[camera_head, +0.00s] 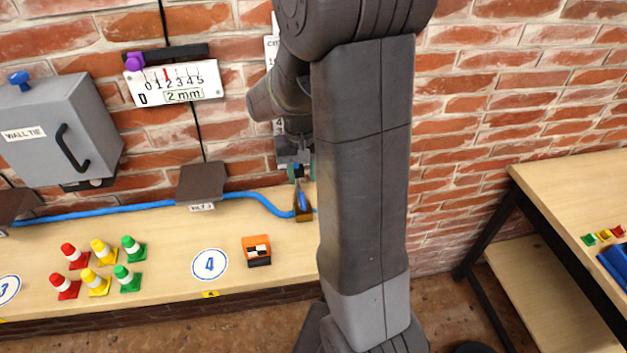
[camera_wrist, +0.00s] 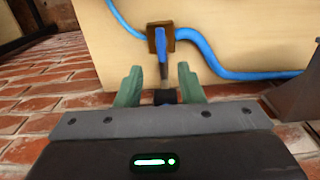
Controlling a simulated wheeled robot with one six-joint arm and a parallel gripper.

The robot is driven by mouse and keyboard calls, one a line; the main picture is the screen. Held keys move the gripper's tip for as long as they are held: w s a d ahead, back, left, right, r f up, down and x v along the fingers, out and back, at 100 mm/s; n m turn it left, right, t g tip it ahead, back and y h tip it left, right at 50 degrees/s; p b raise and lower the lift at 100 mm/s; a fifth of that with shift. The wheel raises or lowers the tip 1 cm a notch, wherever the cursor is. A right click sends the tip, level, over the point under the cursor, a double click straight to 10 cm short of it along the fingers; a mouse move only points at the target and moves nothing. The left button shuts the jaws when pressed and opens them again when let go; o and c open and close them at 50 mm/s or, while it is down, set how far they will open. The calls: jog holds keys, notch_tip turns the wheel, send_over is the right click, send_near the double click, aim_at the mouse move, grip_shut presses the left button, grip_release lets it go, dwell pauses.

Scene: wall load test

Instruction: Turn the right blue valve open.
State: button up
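The blue valve handle (camera_head: 302,199) sits on a brass-coloured valve body (camera_head: 303,214) on the blue hose, near the back of the bench beside my arm. In the wrist view the blue handle (camera_wrist: 162,48) is long and narrow, pointing from the brown valve body (camera_wrist: 153,31) toward my gripper. My gripper (camera_wrist: 160,72) has two green fingers, spread apart with nothing clamped. The handle's lower end lies between the fingertips in the picture; I cannot tell whether it touches either. In the head view my gripper (camera_head: 301,172) is just above the valve, partly hidden by my arm.
The blue hose (camera_head: 135,208) runs along the bench (camera_head: 160,250) by the brick wall. An orange device (camera_head: 257,250) and several coloured cones (camera_head: 104,265) stand in front. A grey box (camera_head: 60,130) and a scale plate (camera_head: 172,84) hang on the wall. Another table (camera_head: 580,190) is at right.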

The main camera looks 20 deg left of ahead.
aim_at(302, 198)
jog(key=shift+s+f, duration=0.15)
jog(key=shift+f, duration=0.25)
jog(key=shift+s+f+p, duration=0.1)
jog(key=shift+f+p, duration=0.25)
jog(key=shift+f, duration=2.8)
grip_shut()
